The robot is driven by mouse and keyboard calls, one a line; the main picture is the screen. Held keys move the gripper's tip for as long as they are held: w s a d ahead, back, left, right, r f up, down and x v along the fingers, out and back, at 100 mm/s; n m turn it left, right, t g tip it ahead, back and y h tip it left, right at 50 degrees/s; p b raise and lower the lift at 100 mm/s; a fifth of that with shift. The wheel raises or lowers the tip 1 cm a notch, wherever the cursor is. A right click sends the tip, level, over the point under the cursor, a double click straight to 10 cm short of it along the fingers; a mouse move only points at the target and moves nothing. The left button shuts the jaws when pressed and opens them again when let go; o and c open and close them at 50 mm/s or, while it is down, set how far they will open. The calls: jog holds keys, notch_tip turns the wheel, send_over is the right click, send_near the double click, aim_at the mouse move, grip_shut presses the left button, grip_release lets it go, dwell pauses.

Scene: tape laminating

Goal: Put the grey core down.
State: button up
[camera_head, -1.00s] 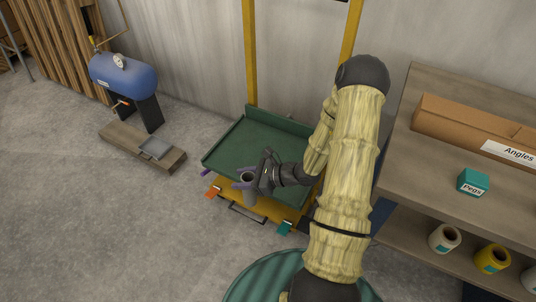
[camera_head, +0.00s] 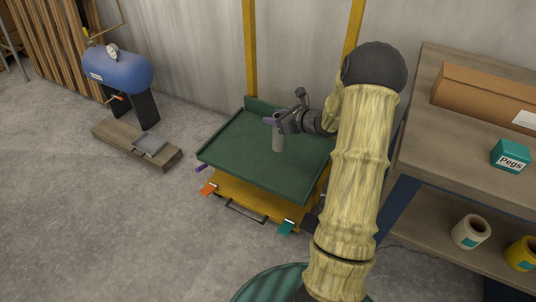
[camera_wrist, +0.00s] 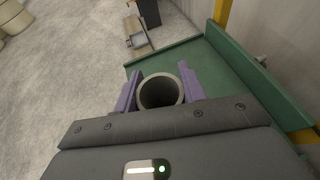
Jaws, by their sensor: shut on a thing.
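The grey core (camera_head: 278,141) is a short hollow tube, upright over the middle of the green tray (camera_head: 245,160). My gripper (camera_head: 272,121) is shut on its upper part, coming from the right. In the wrist view, the core's open top (camera_wrist: 160,93) sits between my two purple fingers, with the green tray (camera_wrist: 222,70) beyond. I cannot tell whether the core's lower end touches the tray.
The tray has a raised back edge and sits on a yellow base with an orange clip (camera_head: 209,188) and a teal clip (camera_head: 287,227). A blue tank (camera_head: 118,70) stands left. A wooden shelf (camera_head: 455,140) stands right, with a Pegs box (camera_head: 510,156). The tray around the core is bare.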

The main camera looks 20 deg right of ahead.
aim_at(275, 139)
jog(key=shift+f+b, duration=1.35)
jog(key=shift+f, duration=1.15)
jog(key=shift+f+b, duration=1.5)
jog(key=shift+f, duration=1)
jog(key=shift+f, duration=0.2)
jog(key=o, duration=1.2)
jog(key=shift+r, duration=0.1)
